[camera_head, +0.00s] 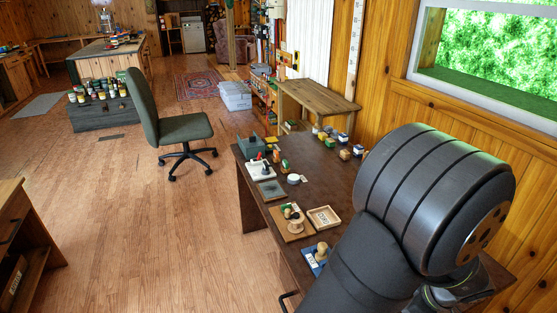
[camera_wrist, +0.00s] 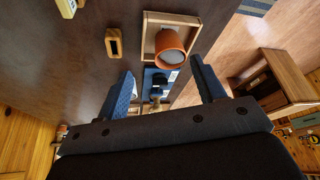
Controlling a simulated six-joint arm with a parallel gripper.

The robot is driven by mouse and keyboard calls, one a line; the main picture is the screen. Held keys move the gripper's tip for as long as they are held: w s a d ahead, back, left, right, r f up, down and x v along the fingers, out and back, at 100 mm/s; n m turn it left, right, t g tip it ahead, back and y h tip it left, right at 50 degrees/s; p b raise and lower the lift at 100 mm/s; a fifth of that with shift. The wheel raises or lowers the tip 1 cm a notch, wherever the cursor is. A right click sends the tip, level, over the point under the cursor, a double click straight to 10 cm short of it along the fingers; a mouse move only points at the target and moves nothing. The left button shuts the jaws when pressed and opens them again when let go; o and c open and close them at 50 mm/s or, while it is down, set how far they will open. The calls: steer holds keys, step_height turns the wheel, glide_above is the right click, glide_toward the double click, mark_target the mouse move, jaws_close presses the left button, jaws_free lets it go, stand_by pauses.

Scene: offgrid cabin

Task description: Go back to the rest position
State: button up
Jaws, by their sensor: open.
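My gripper (camera_wrist: 162,72) shows in the wrist view, its two blue-padded fingers spread wide apart with nothing held between them. Beyond the fingertips a blue block or pad (camera_wrist: 152,75) with a dark-topped piece on it lies on the dark desk (camera_wrist: 75,85). In the head view my large dark arm links fill the right foreground and hide part of the desk (camera_head: 325,165). I cannot make out the fingers there.
The desk carries wooden stamps (camera_head: 295,222), a small pale tray (camera_head: 324,217), a blue pad (camera_head: 318,258), a grey slab (camera_head: 270,189) and several small boxes. A wooden side table (camera_head: 318,95) and the window wall stand close by. A green chair (camera_head: 180,127) stands left on open floor.

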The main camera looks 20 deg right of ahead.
steer(key=w+d+m+h, duration=0.2)
steer(key=w+d+m, duration=0.2)
steer(key=w, duration=0.5)
steer(key=w+d+m+h, duration=0.2)
steer(key=w+d+m, duration=0.2)
steer(key=w+m, duration=0.3)
steer(key=shift+w+d+m, duration=0.2)
steer(key=shift+w+m, duration=0.1)
steer(key=shift+w, duration=1.3)
steer(key=o, duration=0.8)
steer(key=w+a+r+n+g+y, duration=0.15)
steer(key=w+a+r+n, duration=0.45)
steer(key=n, duration=0.6)
steer(key=w+a+r+n+g+y, duration=0.1)
steer(key=w+a+r+n+g, duration=0.2)
steer(key=w+a+n, duration=0.7)
steer(key=s+f+n, duration=0.1)
steer(key=f, duration=0.2)
steer(key=s+d+f+n, duration=0.1)
steer(key=f, duration=0.2)
steer(key=s+d+f, duration=0.1)
steer(key=s+f, duration=0.1)
steer(key=f, duration=0.1)
steer(key=shift+d+f+n, duration=0.2)
steer(key=shift+d+n, duration=0.05)
steer(key=shift+n, duration=0.15)
